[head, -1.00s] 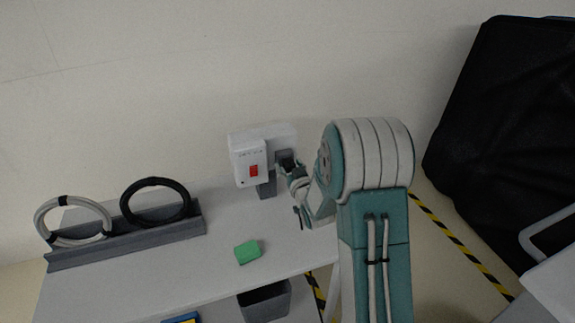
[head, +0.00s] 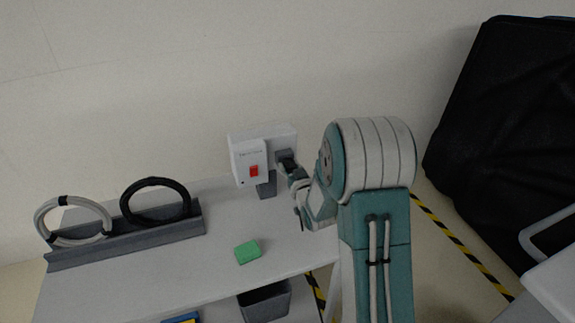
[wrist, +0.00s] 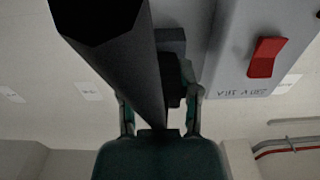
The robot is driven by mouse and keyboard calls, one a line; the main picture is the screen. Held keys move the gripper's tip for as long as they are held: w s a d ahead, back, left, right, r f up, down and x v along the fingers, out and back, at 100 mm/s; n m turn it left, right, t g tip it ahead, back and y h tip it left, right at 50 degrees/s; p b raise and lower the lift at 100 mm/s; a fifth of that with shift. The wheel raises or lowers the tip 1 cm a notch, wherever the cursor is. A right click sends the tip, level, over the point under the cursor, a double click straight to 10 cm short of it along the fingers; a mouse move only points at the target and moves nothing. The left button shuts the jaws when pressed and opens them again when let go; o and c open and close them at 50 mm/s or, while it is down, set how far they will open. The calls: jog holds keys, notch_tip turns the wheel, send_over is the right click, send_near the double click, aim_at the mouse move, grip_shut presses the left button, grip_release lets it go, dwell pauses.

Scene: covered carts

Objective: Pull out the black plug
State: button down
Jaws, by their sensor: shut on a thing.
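The black plug (head: 286,156) sits at the dark socket on the right part of a white wall box (head: 248,150) with a red switch (head: 254,171). My gripper (head: 289,166) is at the plug, reaching in from the right and front, and is shut on it. In the wrist view the dark plug (wrist: 172,72) shows between the fingers, against the box (wrist: 238,62). A thick dark post in front hides part of the plug and the left finger. I cannot tell whether the plug is fully seated.
A green block (head: 247,252) lies on the pale shelf (head: 215,235). A grey cable coil (head: 73,222) and a black one (head: 155,202) stand in a rack at left. A black-covered cart (head: 500,130) is at right.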

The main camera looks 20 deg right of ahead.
jog(key=shift+s, duration=2.75)
